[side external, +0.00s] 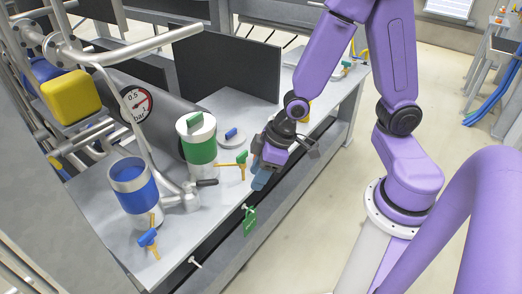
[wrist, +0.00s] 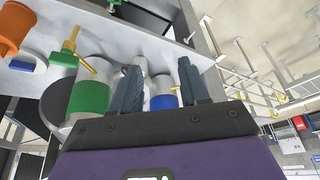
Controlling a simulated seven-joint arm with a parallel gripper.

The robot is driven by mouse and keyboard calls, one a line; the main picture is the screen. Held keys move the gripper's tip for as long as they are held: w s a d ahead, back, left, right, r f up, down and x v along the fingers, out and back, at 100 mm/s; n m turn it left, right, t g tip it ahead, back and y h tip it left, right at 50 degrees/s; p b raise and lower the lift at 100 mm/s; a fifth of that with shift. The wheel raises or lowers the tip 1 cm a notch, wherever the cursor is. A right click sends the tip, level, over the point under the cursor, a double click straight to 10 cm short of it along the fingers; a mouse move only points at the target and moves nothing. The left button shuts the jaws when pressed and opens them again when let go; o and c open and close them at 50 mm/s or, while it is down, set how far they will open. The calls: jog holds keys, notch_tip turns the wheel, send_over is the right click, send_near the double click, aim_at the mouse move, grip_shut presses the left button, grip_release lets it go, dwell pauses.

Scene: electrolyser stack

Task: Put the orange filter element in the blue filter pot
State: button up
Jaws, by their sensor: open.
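The blue filter pot (side external: 138,196) stands upright at the front left of the bench, a pale cylinder with a wide blue band and an open top. In the wrist view its blue band (wrist: 163,102) shows between my fingers, farther off. My gripper (side external: 262,178) is open and empty by the bench's front edge, right of the pot and clear of it. Its two dark fingers show in the wrist view (wrist: 160,82). An orange flanged piece, seemingly the filter element (wrist: 14,27), is at the top left of the wrist view, away from the fingers. In the side view my arm mostly hides it.
A green-banded pot (side external: 201,148) stands between my gripper and the blue pot. A round lid with a blue handle (side external: 232,136) lies behind it. Yellow valves with green (side external: 241,160) and blue (side external: 148,238) handles stand up near the front.

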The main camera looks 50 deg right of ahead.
jog(key=s+d+r+n+g+h, duration=0.1)
jog(key=s+d+r+n+g, duration=0.1)
jog(key=s+r, duration=0.4)
jog(key=s+d+r+n+g+h, duration=0.1)
jog(key=s+d+r+n, duration=0.15)
jog(key=s+r, duration=0.45)
jog(key=w+d+f+m+h, duration=0.2)
jog(key=w+m, duration=0.9)
jog(key=w, duration=0.1)
jog(key=w+d+f+m+h, duration=0.2)
jog(key=w+m, duration=0.9)
jog(key=w, duration=0.1)
jog(key=w+d+f+m+h, duration=0.1)
jog(key=w+d+f+m, duration=0.2)
jog(key=w+d+m, duration=0.4)
jog(key=shift+m, duration=0.65)
jog(key=shift+s+d+r+x, duration=0.1)
jog(key=shift+s+d+x, duration=0.2)
jog(key=shift+x, duration=2.5)
jog(key=shift+s+d+r+x, duration=0.1)
jog(key=shift+s+d+x, duration=0.15)
jog(key=shift+x, duration=2.6)
jog(key=shift+s+d+r+x, duration=0.15)
jog(key=shift+s+x, duration=0.15)
jog(key=shift+x, duration=2.5)
jog(key=shift+f, duration=0.1)
grip_shut()
